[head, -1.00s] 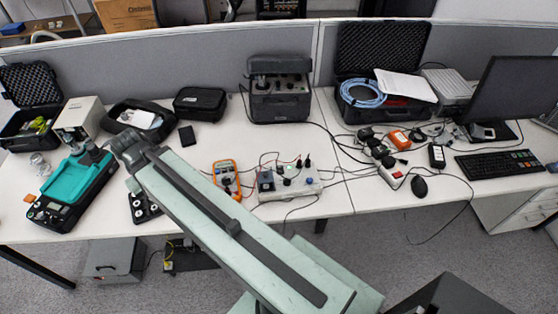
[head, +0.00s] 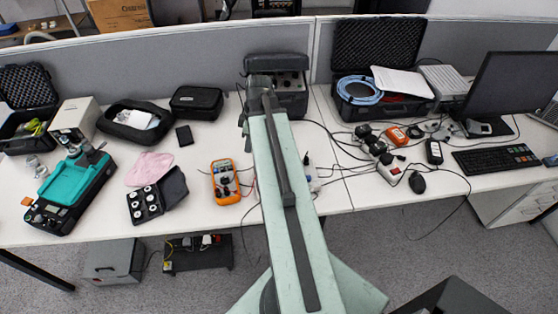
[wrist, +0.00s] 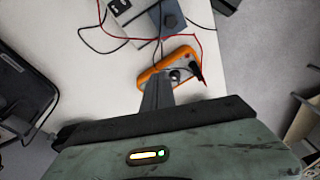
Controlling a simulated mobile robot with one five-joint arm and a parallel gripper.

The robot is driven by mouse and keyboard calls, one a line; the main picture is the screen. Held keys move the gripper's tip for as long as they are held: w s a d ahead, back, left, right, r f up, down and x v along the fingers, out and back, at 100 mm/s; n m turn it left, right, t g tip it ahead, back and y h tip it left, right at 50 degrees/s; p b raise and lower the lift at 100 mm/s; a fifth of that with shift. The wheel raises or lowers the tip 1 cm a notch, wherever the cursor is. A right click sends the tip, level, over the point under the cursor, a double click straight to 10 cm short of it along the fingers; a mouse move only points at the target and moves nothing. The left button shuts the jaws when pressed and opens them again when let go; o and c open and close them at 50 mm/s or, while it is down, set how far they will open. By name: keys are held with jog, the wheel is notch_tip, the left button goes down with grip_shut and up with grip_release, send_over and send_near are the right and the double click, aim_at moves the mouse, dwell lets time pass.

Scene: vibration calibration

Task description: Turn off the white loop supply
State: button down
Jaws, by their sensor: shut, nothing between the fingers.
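The white loop supply (head: 314,184) is mostly hidden behind my arm in the head view; only a little of its right end shows. In the wrist view, what looks like part of it, with a blue-grey block (wrist: 168,16), is cut off by the top edge. Its switch cannot be made out. My gripper (wrist: 159,80) is shut and empty, and in the wrist picture its fingers overlap the near end of the orange multimeter (wrist: 172,66). I cannot tell whether they touch it. The multimeter (head: 226,181) stands left of my arm in the head view.
Red and black leads (wrist: 196,40) run around the multimeter. A black case of white weights (head: 146,203) and a pink cloth (head: 149,168) lie to the left. A power strip (head: 389,169) lies to the right. The dark instrument case (head: 291,98) stands behind my arm.

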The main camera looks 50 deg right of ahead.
jog(key=s+d+n+t, duration=0.1)
jog(key=s+d+n, duration=0.2)
jog(key=s+d, duration=0.5)
jog(key=d, duration=0.3)
jog(key=shift+d+r, duration=0.3)
jog(key=shift+d, duration=0.1)
jog(key=b+x, duration=1.3)
jog(key=shift+d+f, duration=0.2)
jog(key=shift+f, duration=0.25)
